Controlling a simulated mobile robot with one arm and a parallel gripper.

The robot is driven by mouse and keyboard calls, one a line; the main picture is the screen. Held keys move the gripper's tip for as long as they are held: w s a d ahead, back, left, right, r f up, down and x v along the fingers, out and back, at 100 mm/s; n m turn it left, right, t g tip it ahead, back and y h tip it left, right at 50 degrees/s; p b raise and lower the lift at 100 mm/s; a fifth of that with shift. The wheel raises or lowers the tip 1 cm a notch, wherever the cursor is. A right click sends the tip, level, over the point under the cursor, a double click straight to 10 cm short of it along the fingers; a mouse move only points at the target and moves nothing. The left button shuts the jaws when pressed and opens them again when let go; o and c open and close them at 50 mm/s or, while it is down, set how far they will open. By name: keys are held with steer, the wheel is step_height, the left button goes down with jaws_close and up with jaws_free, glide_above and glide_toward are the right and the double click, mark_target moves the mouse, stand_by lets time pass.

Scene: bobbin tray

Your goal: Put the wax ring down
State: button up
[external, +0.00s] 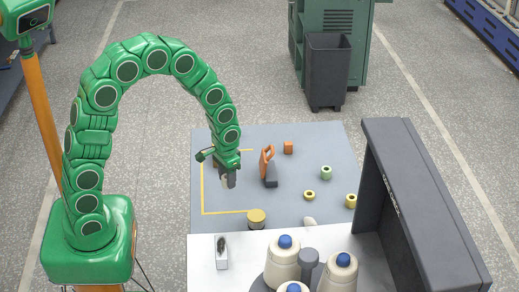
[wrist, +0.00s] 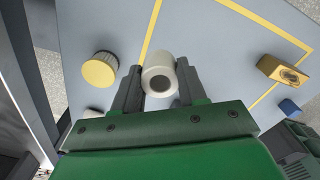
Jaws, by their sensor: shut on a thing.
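The wax ring (wrist: 160,76) is a short white cylinder with a dark hole in its end. In the wrist view it sits between the two dark fingers of my gripper (wrist: 158,88), which is shut on it. In the external view my gripper (external: 229,178) points down over the grey-blue table top (external: 240,140), inside the area marked by a yellow line. The ring (external: 225,182) shows there only as a small pale patch, partly hidden by the fingers. I cannot tell how high it is above the surface.
An orange-and-dark tool (external: 267,168), an orange block (external: 288,148), a green ring (external: 326,172) and yellow rings (external: 309,195) lie to the right. Large cream cones (external: 339,272) and a dark panel (external: 410,200) stand in front.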

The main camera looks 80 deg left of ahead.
steer(key=w+d+r, duration=0.5)
steer(key=d, duration=0.4)
steer(key=w+d+r+m, duration=0.1)
steer(key=w+d+r, duration=0.35)
steer(key=d, duration=0.35)
steer(key=w+d+r, duration=0.4)
steer(key=w+d, duration=0.1)
steer(key=d, duration=0.4)
glide_toward(331, 243)
steer(key=shift+s+a+f+m, duration=0.1)
steer(key=shift+s+f+m, duration=0.2)
steer(key=shift+s+f, duration=0.4)
steer(key=shift+w+f, duration=0.65)
steer(key=shift+f, duration=1.6)
steer(key=shift+f, duration=0.15)
steer(key=o, duration=1)
steer(key=shift+o, duration=0.2)
